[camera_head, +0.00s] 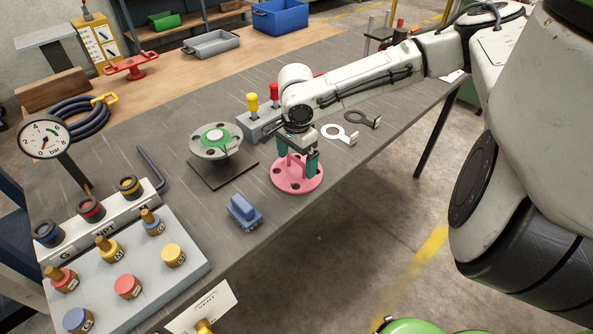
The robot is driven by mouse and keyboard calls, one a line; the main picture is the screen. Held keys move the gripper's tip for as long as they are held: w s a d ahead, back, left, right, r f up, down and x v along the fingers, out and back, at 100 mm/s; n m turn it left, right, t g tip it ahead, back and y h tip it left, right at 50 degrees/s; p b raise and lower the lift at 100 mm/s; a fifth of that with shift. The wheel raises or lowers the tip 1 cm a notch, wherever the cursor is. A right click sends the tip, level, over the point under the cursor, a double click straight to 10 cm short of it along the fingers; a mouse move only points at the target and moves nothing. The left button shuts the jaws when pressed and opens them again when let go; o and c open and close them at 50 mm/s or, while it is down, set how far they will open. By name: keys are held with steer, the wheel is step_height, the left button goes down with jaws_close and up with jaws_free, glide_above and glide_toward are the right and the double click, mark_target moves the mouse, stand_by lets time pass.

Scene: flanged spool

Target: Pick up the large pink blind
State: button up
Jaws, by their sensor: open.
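The large pink blind (297,180) is a flat round disc with bolt holes and an upright handle. It lies on the grey table near its front edge. My gripper (298,168) points down over its middle. The green fingers are open and stand on either side of the pink handle. Whether they touch the handle, I cannot tell. The gripper partly hides the blind's far side.
A flanged spool (215,139) with a green ring stands on a dark plate to the left. A blue block (243,212) lies front left. Black and white spade-shaped plates (340,133) and a rack with yellow and red handles (262,122) are behind. Bare tabletop lies between.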

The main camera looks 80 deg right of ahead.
steer(key=shift+f, duration=0.45)
steer(key=c, duration=1.3)
steer(key=shift+r, duration=0.1)
steer(key=shift+c, duration=0.2)
